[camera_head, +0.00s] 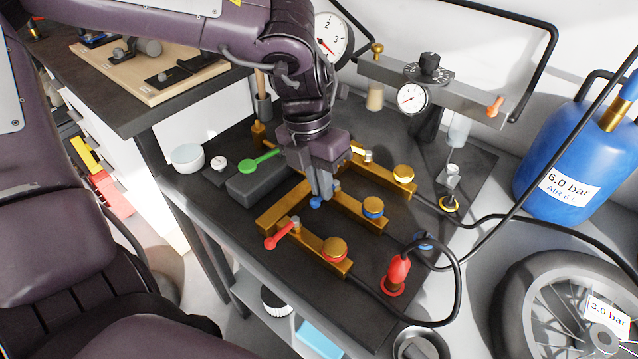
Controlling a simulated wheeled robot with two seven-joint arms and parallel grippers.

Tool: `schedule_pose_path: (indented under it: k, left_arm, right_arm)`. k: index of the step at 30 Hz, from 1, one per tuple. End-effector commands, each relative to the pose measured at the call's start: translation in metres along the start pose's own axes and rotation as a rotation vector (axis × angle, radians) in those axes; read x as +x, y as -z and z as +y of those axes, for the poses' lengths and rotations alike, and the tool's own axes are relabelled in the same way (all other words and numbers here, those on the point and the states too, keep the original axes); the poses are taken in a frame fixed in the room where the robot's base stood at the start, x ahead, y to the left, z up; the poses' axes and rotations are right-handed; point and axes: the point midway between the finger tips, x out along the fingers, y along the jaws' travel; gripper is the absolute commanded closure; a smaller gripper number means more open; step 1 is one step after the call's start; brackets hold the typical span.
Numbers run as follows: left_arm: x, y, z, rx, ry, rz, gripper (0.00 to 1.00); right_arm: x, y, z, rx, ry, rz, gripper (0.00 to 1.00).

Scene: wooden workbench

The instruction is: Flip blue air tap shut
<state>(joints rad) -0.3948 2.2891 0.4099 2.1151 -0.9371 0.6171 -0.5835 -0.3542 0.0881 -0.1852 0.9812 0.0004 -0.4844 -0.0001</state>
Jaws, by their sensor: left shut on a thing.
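The blue air tap (316,203) sits on the middle brass branch of the manifold (283,217). Its blue lever shows only in part at the fingertips. My left gripper (325,195) points down over it and is shut on the blue lever. The fingers hide most of the lever, so its exact angle cannot be told. A blue-ringed brass cap (372,207) stands farther right on the same branch. My right gripper is not in view.
A red-handled tap (280,236) is on the front branch, and a green lever (259,162) lies at the left. A gauge (411,98) stands behind. Black hoses run right to a blue air tank (572,150) and a wheel (565,305).

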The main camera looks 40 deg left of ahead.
Motion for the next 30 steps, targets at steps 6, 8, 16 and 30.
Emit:
schedule_pose_path:
  k: [6,8,16,30]
  left_arm:
    - [-0.001,-0.001,0.0,-0.003,0.001,-0.002,1.0]
    - [-0.001,-0.001,0.0,-0.003,0.001,-0.002,0.88]
    - [-0.001,0.0,0.0,-0.002,0.001,-0.001,0.69]
    - [-0.045,-0.001,0.0,-0.002,-0.001,-0.006,0.69]
  right_arm:
    - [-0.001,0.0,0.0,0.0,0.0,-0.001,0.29]
    - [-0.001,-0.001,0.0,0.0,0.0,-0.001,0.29]
    - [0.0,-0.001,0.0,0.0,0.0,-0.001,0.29]
    - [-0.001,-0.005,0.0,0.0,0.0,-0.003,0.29]
